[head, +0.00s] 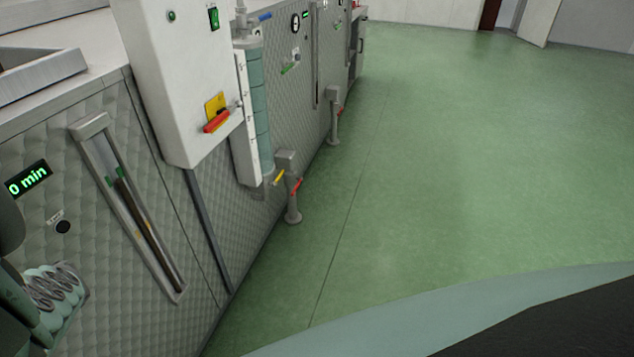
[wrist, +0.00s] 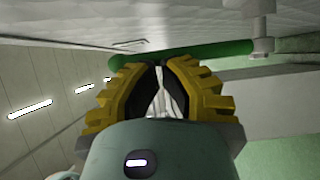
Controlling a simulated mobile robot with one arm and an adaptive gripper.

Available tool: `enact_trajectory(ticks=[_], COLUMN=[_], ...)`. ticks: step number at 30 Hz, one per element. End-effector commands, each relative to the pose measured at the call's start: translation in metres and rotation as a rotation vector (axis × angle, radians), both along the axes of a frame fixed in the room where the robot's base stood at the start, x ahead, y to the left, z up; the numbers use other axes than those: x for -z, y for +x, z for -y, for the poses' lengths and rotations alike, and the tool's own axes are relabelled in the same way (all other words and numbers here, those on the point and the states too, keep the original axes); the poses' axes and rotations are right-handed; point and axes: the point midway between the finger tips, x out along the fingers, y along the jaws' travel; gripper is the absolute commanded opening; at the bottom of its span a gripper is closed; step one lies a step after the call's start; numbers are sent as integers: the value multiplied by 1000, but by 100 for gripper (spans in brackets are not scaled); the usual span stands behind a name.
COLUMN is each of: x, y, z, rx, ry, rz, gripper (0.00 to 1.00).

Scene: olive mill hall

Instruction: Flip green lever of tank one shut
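In the wrist view a long green lever (wrist: 215,55) runs nearly level across the top, just beyond my fingertips. Its right end meets a pale grey pivot (wrist: 262,42) near the quilted metal wall. My gripper (wrist: 161,66) has yellow ribbed fingers with dark pads. The fingertips come together in front of the lever's middle, with a narrow gap further back and nothing seen between them. Whether they touch the lever I cannot tell. In the head view a small green lever (head: 291,67) sits on the panel further along; my gripper is out of that view.
A white box (head: 185,85) with a red-handled lever (head: 216,122) juts from the panel. A display (head: 28,178) reads "0 min". The green floor (head: 460,150) to the right is clear.

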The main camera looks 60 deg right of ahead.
Motion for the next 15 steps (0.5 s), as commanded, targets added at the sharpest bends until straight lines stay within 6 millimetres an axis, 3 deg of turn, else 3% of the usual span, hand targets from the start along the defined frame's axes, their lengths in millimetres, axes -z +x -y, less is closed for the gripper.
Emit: enact_trajectory(ticks=[15], x=[-1], y=[-2], z=[-6], rx=[-3], ry=[-51], rz=[15], gripper=[0])
